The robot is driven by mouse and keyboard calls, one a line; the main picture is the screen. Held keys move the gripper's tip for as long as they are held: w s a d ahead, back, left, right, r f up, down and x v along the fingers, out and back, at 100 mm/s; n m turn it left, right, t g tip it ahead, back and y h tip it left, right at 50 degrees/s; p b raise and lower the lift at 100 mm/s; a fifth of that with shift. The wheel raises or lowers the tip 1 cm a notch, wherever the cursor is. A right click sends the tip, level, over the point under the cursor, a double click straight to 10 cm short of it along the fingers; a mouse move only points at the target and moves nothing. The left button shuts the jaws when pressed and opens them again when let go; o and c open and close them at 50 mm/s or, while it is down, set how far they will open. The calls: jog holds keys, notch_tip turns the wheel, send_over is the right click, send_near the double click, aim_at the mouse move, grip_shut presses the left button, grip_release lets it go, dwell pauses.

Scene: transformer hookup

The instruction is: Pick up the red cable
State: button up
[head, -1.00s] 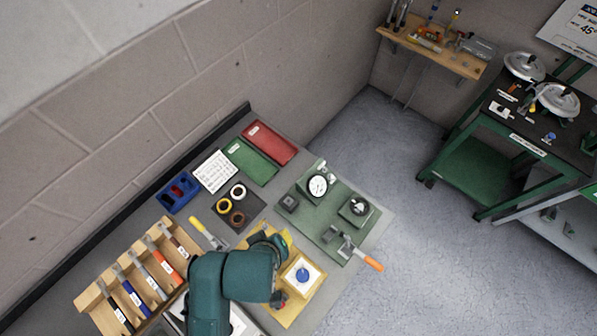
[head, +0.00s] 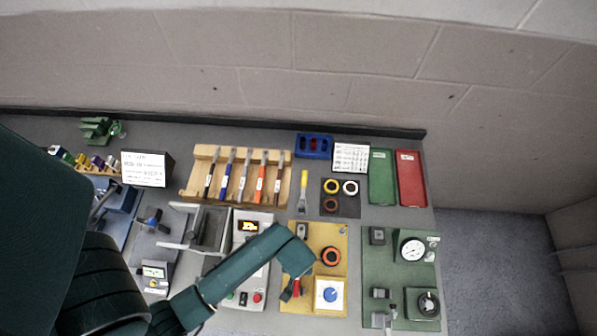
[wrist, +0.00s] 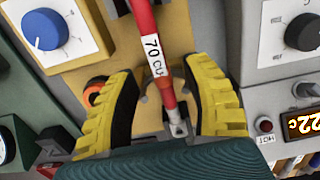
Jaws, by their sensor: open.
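The red cable (wrist: 154,58) has a white label reading "70 CU" and a metal lug at its lower end in the wrist view. My gripper (wrist: 164,78) is open, its two yellow ridged fingers on either side of the cable, with a gap visible on both sides. The cable lies over a yellow plate (wrist: 88,72). Most of the cable is hidden there by my arm.
A wooden rack (head: 205,168) holds several labelled cables. On the yellow plate are a blue-knob box (head: 330,295) and an orange-black ring (head: 331,257). A grey panel with a lit display (head: 248,226) stands left. A green gauge fixture (head: 372,262) stands right.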

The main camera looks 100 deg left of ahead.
jog(key=shift+w+f, duration=0.1)
jog(key=shift+f, duration=1.35)
grip_shut()
